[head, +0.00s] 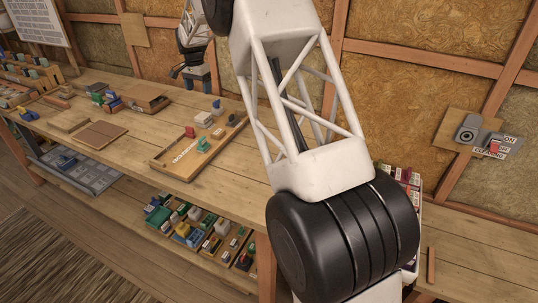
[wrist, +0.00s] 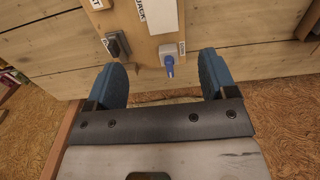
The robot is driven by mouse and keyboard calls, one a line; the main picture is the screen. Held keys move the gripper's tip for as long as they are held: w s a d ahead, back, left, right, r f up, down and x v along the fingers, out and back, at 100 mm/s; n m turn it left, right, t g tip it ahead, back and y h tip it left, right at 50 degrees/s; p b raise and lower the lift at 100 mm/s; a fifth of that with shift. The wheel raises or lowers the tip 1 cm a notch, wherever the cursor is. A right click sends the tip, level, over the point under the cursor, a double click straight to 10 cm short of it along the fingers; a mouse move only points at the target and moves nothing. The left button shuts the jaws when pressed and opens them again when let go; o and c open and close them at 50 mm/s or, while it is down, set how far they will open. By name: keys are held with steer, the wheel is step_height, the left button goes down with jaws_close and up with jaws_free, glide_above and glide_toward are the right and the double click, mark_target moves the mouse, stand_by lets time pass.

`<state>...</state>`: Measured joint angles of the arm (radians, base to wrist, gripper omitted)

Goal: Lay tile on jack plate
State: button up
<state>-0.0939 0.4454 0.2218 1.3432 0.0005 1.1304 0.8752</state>
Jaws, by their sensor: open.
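A wooden plate (wrist: 165,43) with a partly cut-off label reading "JACK" lies beyond the fingers. It bears a grey fitting with a blue part (wrist: 168,62) and a dark fitting (wrist: 117,44). On the bench lie a brown flat square (head: 101,134) and a paler one (head: 69,121); I cannot tell which is the tile.
A wooden tray (head: 180,166) with small parts stands mid-bench. Small coloured parts and boxes (head: 150,103) lie at the back left. A filled shelf (head: 195,235) is below. A switch plate (head: 480,140) is on the right wall. The bench left of the tray has bare wood.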

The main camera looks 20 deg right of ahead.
steer(key=s+d+r+n, duration=0.15)
steer(key=s+r, duration=0.35)
steer(key=s, duration=0.5)
steer(key=s+d+r+n+t, duration=0.1)
steer(key=s+d+r, duration=0.3)
steer(key=s, duration=0.7)
steer(key=s+d+r+n, duration=0.1)
steer(key=s+r+n, duration=0.1)
steer(key=s+r, duration=0.6)
steer(key=s+d+f+n, duration=0.1)
steer(key=s+f, duration=0.2)
steer(key=s, duration=1)
steer(key=s+d+f+n+t, duration=0.1)
steer(key=s+f+n, duration=0.1)
steer(key=s, duration=1.1)
steer(key=s+d+f+n, duration=0.1)
steer(key=s+f, duration=0.3)
steer(key=s, duration=0.9)
steer(key=shift+f+t, duration=0.3)
